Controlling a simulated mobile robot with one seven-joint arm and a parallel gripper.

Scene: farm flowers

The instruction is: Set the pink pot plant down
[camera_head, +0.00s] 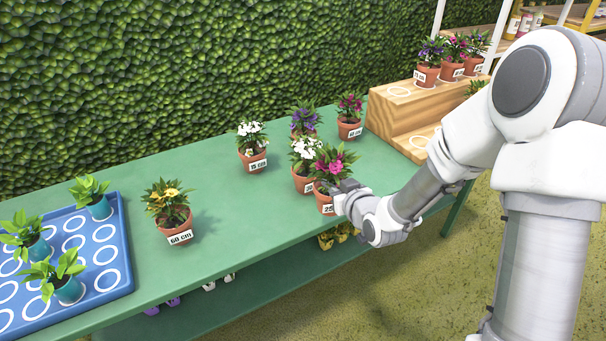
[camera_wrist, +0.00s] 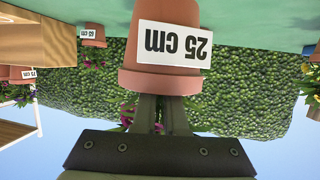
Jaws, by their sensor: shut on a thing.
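The pink pot plant (camera_head: 333,167) has pink flowers, green leaves and a terracotta pot with a white label that reads 25 cm. My gripper (camera_head: 343,197) is shut on this pot from the right, near the front edge of the green table (camera_head: 240,212). In the wrist view, which is upside down, the fingers (camera_wrist: 160,112) meet the pot (camera_wrist: 150,80) near its rim, and the label faces the camera. The pot looks upright. I cannot tell whether its base touches the table.
A white-flowered pot (camera_head: 303,160) stands close behind and left of the held plant. Other pots, purple (camera_head: 304,120), white (camera_head: 251,145), pink (camera_head: 349,115) and yellow (camera_head: 170,210), stand around. A blue tray (camera_head: 125,270) is left, wooden steps (camera_head: 385,112) right. The table's centre-left is clear.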

